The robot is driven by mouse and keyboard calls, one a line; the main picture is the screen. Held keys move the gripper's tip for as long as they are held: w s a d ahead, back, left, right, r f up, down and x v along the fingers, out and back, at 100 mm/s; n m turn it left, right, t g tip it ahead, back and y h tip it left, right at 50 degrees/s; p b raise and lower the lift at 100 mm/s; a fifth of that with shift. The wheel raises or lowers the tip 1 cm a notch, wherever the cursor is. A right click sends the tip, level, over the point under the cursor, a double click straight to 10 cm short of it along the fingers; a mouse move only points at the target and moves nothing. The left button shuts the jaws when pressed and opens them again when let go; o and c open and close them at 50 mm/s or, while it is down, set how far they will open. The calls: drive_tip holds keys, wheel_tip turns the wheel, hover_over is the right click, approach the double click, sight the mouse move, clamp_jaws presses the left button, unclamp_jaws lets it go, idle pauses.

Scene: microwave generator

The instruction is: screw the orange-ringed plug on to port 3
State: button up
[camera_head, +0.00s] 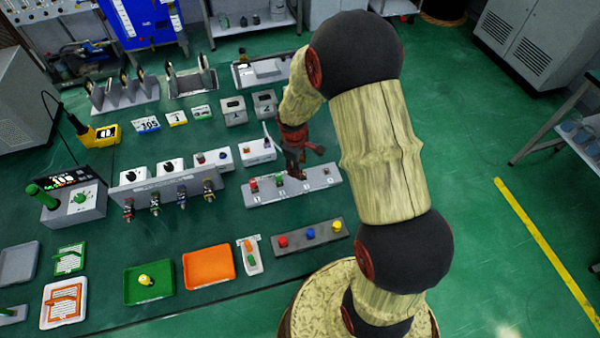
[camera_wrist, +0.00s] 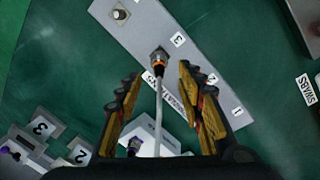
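The orange-ringed plug (camera_wrist: 159,62) stands at the port beside the label 3 on the grey port strip (camera_wrist: 185,20), its metal end toward the strip. I cannot tell whether it is threaded on. Its pale cable (camera_wrist: 158,110) runs back between my fingers. My gripper (camera_wrist: 159,78) is open, one finger on each side of the plug and cable, apart from both. Port 4 (camera_wrist: 121,13) is bare. In the head view my gripper (camera_head: 294,160) is over the port strip (camera_head: 265,197) and hides port 3; red and green pieces show at ports 1 and 2.
A grey box with red, blue and yellow buttons (camera_head: 290,249) lies in front of the strip. Numbered grey boxes (camera_head: 233,112) stand behind. A panel with several hanging connectors (camera_head: 165,188) is to the left. Green and orange trays (camera_head: 208,282) lie front left.

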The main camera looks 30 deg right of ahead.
drive_tip(key=f, duration=0.1)
drive_tip(key=f+b, duration=0.1)
drive_tip(key=f, duration=0.3)
drive_tip(key=shift+w+d, duration=0.25)
drive_tip(key=shift+d, duration=0.1)
drive_tip(key=shift+c, duration=0.2)
clamp_jaws()
